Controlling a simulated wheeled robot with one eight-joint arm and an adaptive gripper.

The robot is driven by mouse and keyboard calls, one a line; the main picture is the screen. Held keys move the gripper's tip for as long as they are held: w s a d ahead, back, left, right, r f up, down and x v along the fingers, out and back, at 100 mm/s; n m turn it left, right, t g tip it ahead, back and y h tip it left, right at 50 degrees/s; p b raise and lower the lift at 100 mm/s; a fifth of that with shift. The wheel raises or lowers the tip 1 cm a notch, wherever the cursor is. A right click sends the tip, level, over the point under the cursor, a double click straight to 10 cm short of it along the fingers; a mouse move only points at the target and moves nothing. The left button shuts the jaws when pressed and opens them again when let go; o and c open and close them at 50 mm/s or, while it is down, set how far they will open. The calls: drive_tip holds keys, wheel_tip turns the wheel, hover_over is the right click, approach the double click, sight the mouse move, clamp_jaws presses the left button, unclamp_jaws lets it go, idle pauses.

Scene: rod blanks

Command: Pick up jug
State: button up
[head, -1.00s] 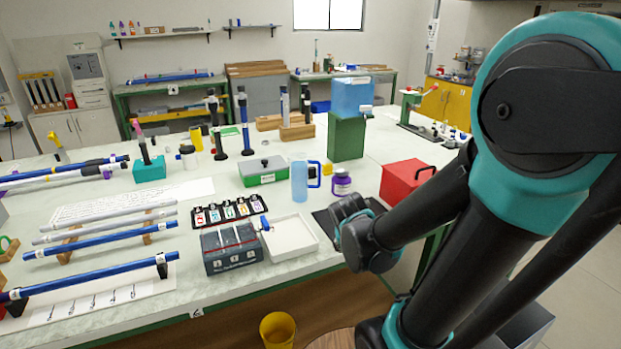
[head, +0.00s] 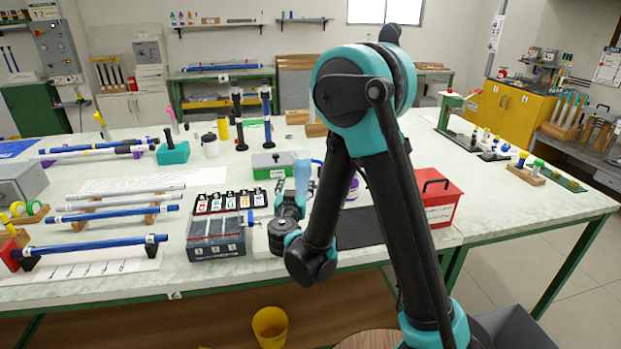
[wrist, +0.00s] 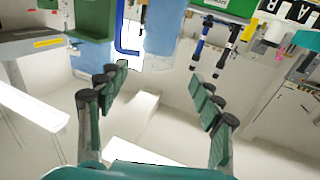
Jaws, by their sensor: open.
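The jug (head: 303,168) is light blue and translucent with a blue handle. It stands on the pale worktable (head: 120,262), and my arm and gripper hide its lower part in the head view. In the wrist view the jug (wrist: 165,22) shows inverted at the top, its blue handle (wrist: 124,40) to its left. My gripper (wrist: 158,75) is open and empty, its two fingers spread wide. The jug is beyond the fingertips, not between them. In the head view my gripper is just in front of the jug; the exact gap cannot be told.
A green case (head: 270,166) stands left of the jug, and a purple-labelled jar (head: 352,189) is partly hidden behind my arm. A grey divided box (head: 214,240) stands front left. A red box (head: 437,203) and a dark mat (head: 368,228) lie to the right.

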drive_tip(key=w, duration=1.7)
drive_tip(key=shift+d+f, duration=0.2)
drive_tip(key=shift+d, duration=0.15)
clamp_jaws()
